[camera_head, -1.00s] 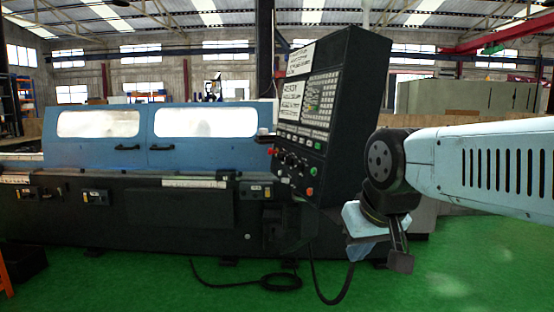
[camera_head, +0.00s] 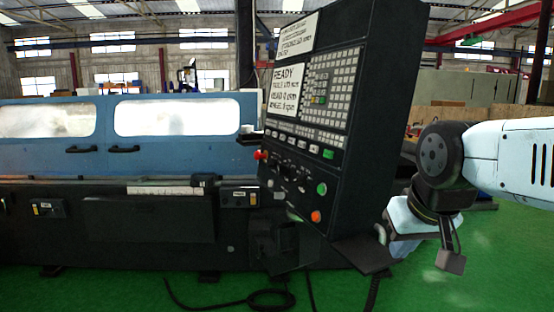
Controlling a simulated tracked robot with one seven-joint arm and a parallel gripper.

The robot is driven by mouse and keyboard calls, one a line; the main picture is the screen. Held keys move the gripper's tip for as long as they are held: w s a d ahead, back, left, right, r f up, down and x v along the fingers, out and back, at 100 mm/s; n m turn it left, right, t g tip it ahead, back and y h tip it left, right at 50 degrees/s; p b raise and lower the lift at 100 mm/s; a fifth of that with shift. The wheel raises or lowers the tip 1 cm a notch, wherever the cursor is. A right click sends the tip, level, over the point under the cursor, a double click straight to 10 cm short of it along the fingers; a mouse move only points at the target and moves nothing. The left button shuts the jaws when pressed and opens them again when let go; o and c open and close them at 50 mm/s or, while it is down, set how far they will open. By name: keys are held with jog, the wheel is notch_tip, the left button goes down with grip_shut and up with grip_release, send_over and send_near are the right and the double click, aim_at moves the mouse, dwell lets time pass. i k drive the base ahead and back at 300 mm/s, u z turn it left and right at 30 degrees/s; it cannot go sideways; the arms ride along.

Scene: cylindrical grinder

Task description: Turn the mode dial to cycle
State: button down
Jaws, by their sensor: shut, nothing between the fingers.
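The control panel (camera_head: 345,110) of the grinder stands upright in the middle, its face turned to the left. Below its keypad is a row of small dark knobs (camera_head: 287,173); the mode dial seems to be among them, but I cannot tell which one it is or where it points. My gripper (camera_head: 383,235) is low at the right, beside the panel's lower right edge and apart from the knobs.
The panel has a READY screen (camera_head: 287,90), a red button (camera_head: 261,155), a green button (camera_head: 322,188) and an orange button (camera_head: 316,216). A dark shelf (camera_head: 362,254) juts out below. The blue grinder doors (camera_head: 60,145) are shut. A cable lies on the green floor (camera_head: 130,290).

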aim_at(271, 163)
jog(key=i, duration=0.8)
jog(key=u, duration=1.2)
jog(key=k, duration=0.85)
jog(key=z, duration=0.1)
jog(key=i, duration=1)
